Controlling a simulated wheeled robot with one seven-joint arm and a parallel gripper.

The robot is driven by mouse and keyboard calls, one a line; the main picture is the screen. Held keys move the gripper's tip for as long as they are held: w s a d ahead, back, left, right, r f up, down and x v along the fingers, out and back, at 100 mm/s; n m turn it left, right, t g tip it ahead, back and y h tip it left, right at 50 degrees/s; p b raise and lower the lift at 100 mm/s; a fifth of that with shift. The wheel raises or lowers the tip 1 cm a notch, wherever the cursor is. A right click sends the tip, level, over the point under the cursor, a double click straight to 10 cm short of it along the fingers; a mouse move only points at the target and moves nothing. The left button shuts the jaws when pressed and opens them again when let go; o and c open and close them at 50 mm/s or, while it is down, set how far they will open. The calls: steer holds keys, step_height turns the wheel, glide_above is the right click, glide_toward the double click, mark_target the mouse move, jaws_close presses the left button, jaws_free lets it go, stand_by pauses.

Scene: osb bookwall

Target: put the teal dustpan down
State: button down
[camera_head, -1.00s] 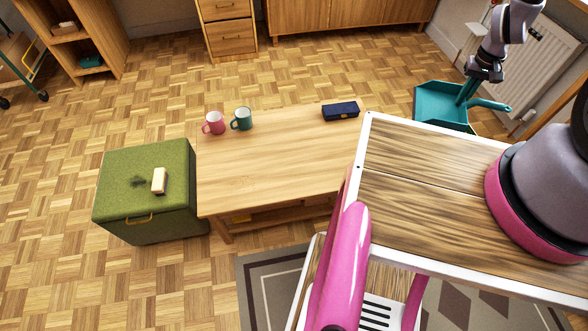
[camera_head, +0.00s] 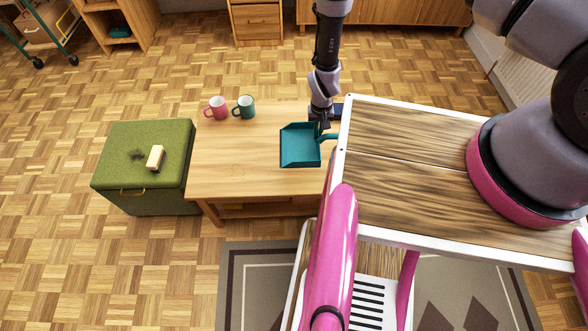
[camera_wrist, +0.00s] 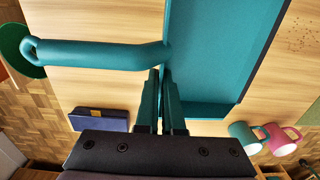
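The teal dustpan (camera_head: 300,146) is over the right part of the low wooden table (camera_head: 235,180), its pan toward the left and its handle toward the right. My gripper (camera_head: 322,124) is shut on it near where the handle meets the pan. In the wrist view the fingers (camera_wrist: 165,100) pinch a teal part there, and the pan (camera_wrist: 215,60) and handle (camera_wrist: 100,53) both show. The pan looks about level. I cannot tell whether its underside touches the tabletop or hangs just above it. In the head view my cart-like body hides the handle's end.
A pink mug (camera_head: 216,108) and a green mug (camera_head: 244,107) stand at the table's back left. A dark blue case (camera_wrist: 100,119) lies near the dustpan. Brown specks (camera_wrist: 305,35) lie on the tabletop. A green pouf (camera_head: 145,185) with a pale block (camera_head: 155,157) adjoins the table's left.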

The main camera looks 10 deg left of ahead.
mark_target(313, 141)
steer(key=shift+s+a+f, duration=0.35)
steer(key=shift+s+f, duration=0.15)
steer(key=shift+f, duration=0.05)
steer(key=shift+s+a+f, duration=0.35)
steer(key=shift+s+f, duration=0.1)
steer(key=shift+f, duration=0.1)
step_height(313, 141, down, 4)
steer(key=shift+s+f, duration=0.1)
steer(key=shift+f, duration=2.65)
steer(key=shift+f, duration=0.2)
steer(key=c, duration=1)
jaws_free()
steer(key=shift+c, duration=0.2)
steer(key=shift+r, duration=0.1)
